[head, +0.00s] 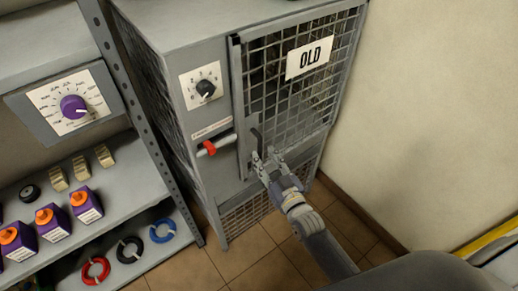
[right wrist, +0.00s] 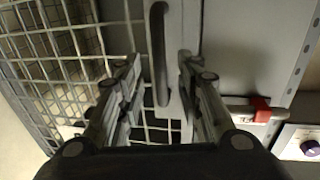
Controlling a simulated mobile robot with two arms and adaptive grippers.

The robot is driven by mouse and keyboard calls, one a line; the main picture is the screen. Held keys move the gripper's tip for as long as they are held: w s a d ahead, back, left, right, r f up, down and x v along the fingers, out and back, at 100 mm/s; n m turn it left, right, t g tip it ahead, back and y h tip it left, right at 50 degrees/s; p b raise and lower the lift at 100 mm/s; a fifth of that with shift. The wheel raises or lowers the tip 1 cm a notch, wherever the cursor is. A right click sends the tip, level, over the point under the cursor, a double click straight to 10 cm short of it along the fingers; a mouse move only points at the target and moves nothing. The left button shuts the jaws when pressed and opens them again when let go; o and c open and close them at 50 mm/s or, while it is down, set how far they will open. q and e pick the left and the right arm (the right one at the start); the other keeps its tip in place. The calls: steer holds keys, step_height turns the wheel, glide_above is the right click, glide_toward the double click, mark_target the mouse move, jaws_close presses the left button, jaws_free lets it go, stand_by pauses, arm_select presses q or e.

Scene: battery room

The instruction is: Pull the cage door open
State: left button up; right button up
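The cage door (head: 290,85) is a grey wire-mesh panel with an "OLD" sign on the front of a grey cabinet. It looks shut. Its dark vertical handle (right wrist: 158,50) is on the mesh door's edge strip. My right gripper (head: 265,157) is at the lower part of the handle in the head view. In the right wrist view its two fingers are open, one on each side of the handle, with gaps visible on both sides. My left gripper is not in view.
A latch with a red end (head: 209,147) and a dial (head: 205,88) are on the cabinet front left of the door. A shelf (head: 120,200) with purple-and-orange items and coloured rings stands at left. A wall (head: 420,110) is at right. Tiled floor (head: 245,250) lies below.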

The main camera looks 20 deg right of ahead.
mark_target(261, 152)
steer(key=shift+w+a, duration=0.2)
steer(key=shift+w, duration=0.85)
steer(key=shift+w+a, duration=0.15)
steer(key=shift+w, duration=0.9)
jaws_close()
